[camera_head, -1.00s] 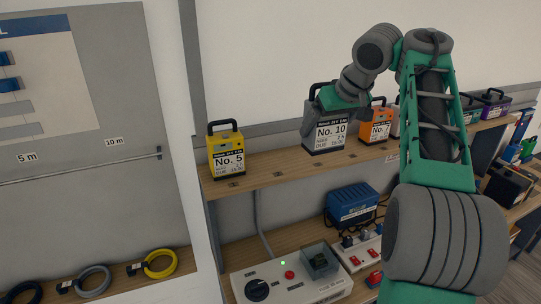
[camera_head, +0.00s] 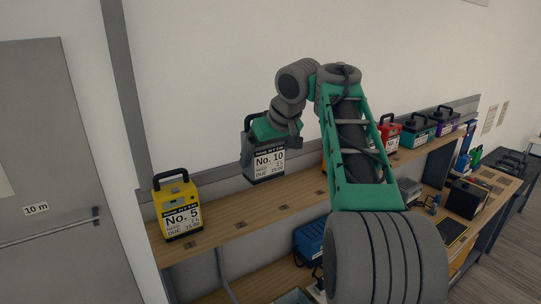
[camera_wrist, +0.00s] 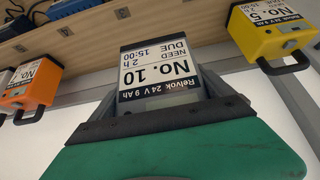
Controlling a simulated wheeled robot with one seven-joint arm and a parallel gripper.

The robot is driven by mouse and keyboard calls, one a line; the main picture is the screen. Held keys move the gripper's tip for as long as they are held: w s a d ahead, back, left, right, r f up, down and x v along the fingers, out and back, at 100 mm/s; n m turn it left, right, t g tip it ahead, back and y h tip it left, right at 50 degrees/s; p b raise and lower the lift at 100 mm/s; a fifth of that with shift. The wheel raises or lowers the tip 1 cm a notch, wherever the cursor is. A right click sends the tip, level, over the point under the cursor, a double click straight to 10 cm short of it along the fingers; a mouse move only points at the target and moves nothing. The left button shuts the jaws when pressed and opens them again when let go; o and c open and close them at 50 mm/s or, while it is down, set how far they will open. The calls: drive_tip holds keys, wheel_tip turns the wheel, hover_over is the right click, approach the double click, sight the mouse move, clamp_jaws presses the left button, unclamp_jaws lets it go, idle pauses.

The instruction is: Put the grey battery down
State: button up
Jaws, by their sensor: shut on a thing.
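The grey battery (camera_head: 265,163) carries a white "No. 10" label and is upright in the head view. My gripper (camera_head: 268,128) is shut on its top from above. The battery is over the wooden shelf (camera_head: 236,232), to the right of the yellow No. 5 battery (camera_head: 179,207). Whether its base touches the shelf I cannot tell. In the wrist view the grey battery's label (camera_wrist: 161,70) shows upside down in front of my gripper (camera_wrist: 165,118).
Red (camera_head: 389,134), teal (camera_head: 417,131) and purple (camera_head: 443,121) batteries stand farther right on the shelf. An orange battery (camera_wrist: 31,90) shows in the wrist view. Shelf between yellow and grey batteries is clear. A blue box (camera_head: 309,240) sits below.

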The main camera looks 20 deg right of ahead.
drive_tip(key=w+a+f+b, duration=0.1)
drive_tip(key=a+f, duration=0.2)
drive_tip(key=w+a+f+b, duration=0.1)
drive_tip(key=a+f+b, duration=0.1)
drive_tip(key=a+f, duration=0.1)
drive_tip(key=a+f+b, duration=0.2)
drive_tip(key=a+f, duration=0.1)
drive_tip(key=f, duration=0.1)
drive_tip(key=shift+w+a, duration=0.2)
drive_tip(key=shift+w, duration=0.2)
drive_tip(key=shift+f, duration=0.25)
drive_tip(key=shift+f, duration=0.2)
drive_tip(key=o, duration=1.8)
drive_tip(key=shift+f, duration=0.2)
